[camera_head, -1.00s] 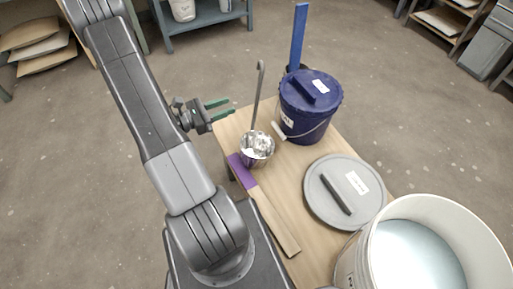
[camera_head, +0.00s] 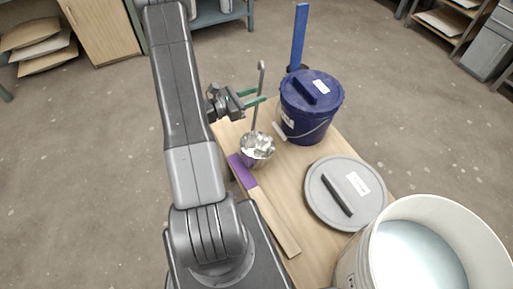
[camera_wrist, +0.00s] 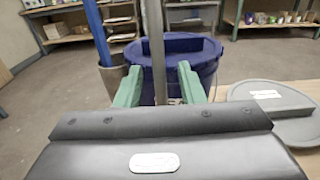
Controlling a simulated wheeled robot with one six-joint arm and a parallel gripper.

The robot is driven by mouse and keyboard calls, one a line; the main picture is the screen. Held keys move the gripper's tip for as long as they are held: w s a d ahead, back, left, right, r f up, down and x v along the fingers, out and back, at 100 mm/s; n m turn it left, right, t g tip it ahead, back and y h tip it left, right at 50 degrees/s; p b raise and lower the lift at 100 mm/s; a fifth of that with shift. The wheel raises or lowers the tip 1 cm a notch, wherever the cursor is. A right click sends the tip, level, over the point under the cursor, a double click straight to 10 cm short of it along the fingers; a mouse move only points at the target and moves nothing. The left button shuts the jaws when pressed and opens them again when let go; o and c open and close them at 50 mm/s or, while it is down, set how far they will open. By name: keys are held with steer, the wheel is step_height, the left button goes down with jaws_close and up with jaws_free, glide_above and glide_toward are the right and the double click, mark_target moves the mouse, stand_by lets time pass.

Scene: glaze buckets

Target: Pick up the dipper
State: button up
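The dipper (camera_head: 256,147) is a shiny metal cup with a long upright handle hooked at the top. It stands near the left edge of the wooden table in the head view. My gripper (camera_head: 258,96) has green fingers and is at the height of the handle's upper part. In the wrist view, the dipper's handle (camera_wrist: 157,50) rises between the two green fingertips (camera_wrist: 160,85). The fingers are apart, with a gap on both sides of the handle. The dipper's cup is hidden in the wrist view.
A lidded dark blue bucket (camera_head: 309,110) stands just behind the dipper. A grey lid (camera_head: 322,206) lies on the table (camera_head: 281,190), beside a large open white bucket (camera_head: 352,263) of pale liquid. A purple-ended wooden tool (camera_head: 272,220) lies in front. A blue upright tool (camera_head: 299,35) stands behind.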

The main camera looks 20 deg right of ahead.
steer(key=shift+w+d, duration=0.1)
steer(key=shift+d, duration=0.75)
jaws_close()
stand_by(0.8)
